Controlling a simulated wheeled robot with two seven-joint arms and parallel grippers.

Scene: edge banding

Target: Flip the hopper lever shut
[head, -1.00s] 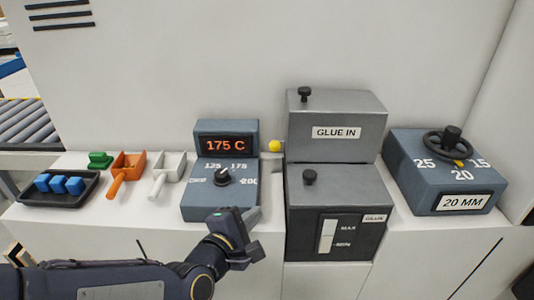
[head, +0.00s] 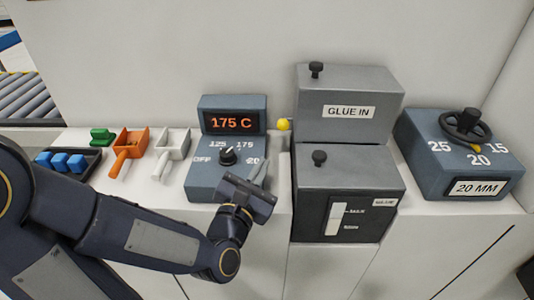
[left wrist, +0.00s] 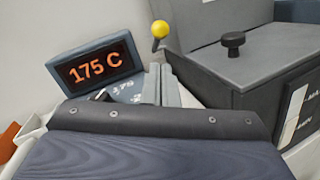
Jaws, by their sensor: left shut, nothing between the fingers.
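The hopper is a grey GLUE IN box (head: 335,115) on top of a dark grey glue box (head: 345,200). Its lever shows as a yellow ball knob (head: 284,125) at the hopper's left side; in the left wrist view the yellow knob (left wrist: 160,29) sits on a short dark stem that stands up and tilts slightly. My left gripper (head: 262,174) is shut and empty, in front of the gap between the temperature box and the hopper, below and apart from the knob. Its fingers (left wrist: 161,84) point toward the knob in the left wrist view. My right gripper is not in view.
The temperature box (head: 205,182), reading 175 C, stands close left of my gripper. A dial box (head: 430,165) marked 20 MM is at right. White and orange scoops (head: 130,150) and a black tray (head: 93,165) with blue blocks are at left.

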